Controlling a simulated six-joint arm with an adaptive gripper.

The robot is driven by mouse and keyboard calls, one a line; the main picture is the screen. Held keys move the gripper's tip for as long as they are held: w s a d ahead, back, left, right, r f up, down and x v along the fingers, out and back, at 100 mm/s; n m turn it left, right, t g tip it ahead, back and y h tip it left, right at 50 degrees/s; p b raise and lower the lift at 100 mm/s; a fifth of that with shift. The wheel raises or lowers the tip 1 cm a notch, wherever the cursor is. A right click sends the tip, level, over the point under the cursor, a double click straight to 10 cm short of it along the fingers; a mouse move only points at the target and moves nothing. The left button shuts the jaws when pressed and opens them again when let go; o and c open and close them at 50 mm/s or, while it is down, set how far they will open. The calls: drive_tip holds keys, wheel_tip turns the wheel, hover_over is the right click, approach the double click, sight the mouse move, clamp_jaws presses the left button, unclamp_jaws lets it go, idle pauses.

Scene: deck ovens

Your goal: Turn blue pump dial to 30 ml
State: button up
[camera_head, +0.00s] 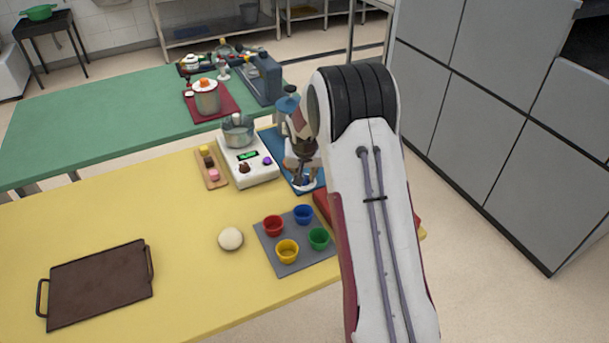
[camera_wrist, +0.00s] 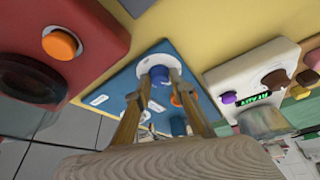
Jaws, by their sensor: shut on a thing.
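The blue pump dial (camera_wrist: 160,75) sits on a white disc (camera_wrist: 150,62) on a blue panel (camera_wrist: 122,82) with small white labels. My gripper (camera_wrist: 160,84) is shut on the dial, with one finger on each side of it. I cannot read the labels or tell the dial's setting. In the head view my gripper (camera_head: 304,176) points down at the blue panel (camera_head: 273,143), and my arm hides much of this area. A blue-topped dispenser (camera_head: 288,103) stands behind it.
A white machine (camera_head: 262,174) with a green display and purple knob stands left of my gripper. A red box (camera_wrist: 95,35) with an orange knob (camera_wrist: 62,44) is on the other side. Several coloured cups sit on a grey mat (camera_head: 284,266) in front.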

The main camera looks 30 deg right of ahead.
drive_tip(key=shift+a+m+g+h, duration=0.1)
drive_tip(key=shift+m+g+h, duration=0.3)
drive_tip(key=shift+m, duration=1.1)
drive_tip(key=o, duration=1.1)
drive_tip(key=shift+r, duration=0.15)
drive_tip(key=v, duration=1.1)
drive_tip(key=shift+a+r, duration=0.2)
drive_tip(key=shift+r, duration=0.1)
drive_tip(key=shift+s, duration=0.15)
